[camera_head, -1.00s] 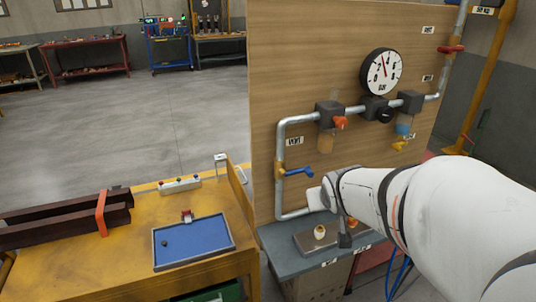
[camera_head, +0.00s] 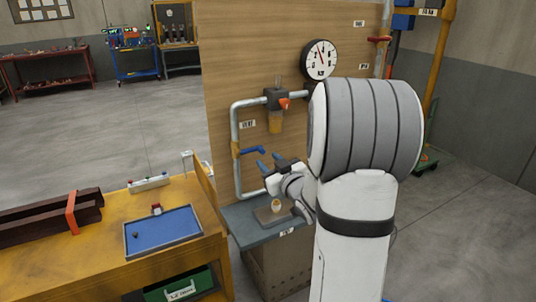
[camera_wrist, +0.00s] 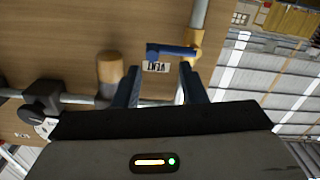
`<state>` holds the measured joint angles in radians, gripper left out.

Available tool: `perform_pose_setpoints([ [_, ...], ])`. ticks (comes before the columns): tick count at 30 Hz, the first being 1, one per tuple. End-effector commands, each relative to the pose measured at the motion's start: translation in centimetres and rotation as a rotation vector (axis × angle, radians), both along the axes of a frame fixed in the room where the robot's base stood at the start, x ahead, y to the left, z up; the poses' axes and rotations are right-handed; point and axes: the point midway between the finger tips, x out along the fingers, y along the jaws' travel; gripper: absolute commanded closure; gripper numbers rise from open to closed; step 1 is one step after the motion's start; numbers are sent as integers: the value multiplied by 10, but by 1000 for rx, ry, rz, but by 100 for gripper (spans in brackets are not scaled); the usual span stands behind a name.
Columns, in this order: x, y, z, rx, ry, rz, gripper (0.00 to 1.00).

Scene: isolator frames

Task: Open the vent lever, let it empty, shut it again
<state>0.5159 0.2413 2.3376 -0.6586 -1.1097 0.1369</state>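The blue vent lever (camera_head: 253,150) sits on the vertical pipe at the left of the wooden panel, under the VENT label (camera_head: 247,125). Its handle points right, crosswise to the pipe. My gripper (camera_head: 270,160) is open and empty, with two blue fingers just right of and below the lever. In the wrist view, which looks upside down, the lever (camera_wrist: 172,51) lies beyond the fingertips of my gripper (camera_wrist: 157,72), apart from them. The round gauge (camera_head: 319,60) has a red needle pointing up and slightly left.
A grey bench (camera_head: 245,224) with a small plate stands below. The yellow table (camera_head: 95,262) with a blue tray (camera_head: 165,232) is at left. My arm hides the panel's right part.

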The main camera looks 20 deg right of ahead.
Motion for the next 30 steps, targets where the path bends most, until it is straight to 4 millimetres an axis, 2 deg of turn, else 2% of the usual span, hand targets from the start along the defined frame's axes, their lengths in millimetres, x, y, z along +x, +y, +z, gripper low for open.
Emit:
perform_pose_setpoints([
  [3, 20, -6, 2, 1, 2, -12, 62],
  [9, 44, -10, 1, -1, 1, -23, 62],
  [14, 51, -11, 1, -1, 1, -26, 62],
  [21, 51, -11, 0, -1, 1, -27, 63],
  [30, 51, -12, 0, -1, 2, -27, 87],
])
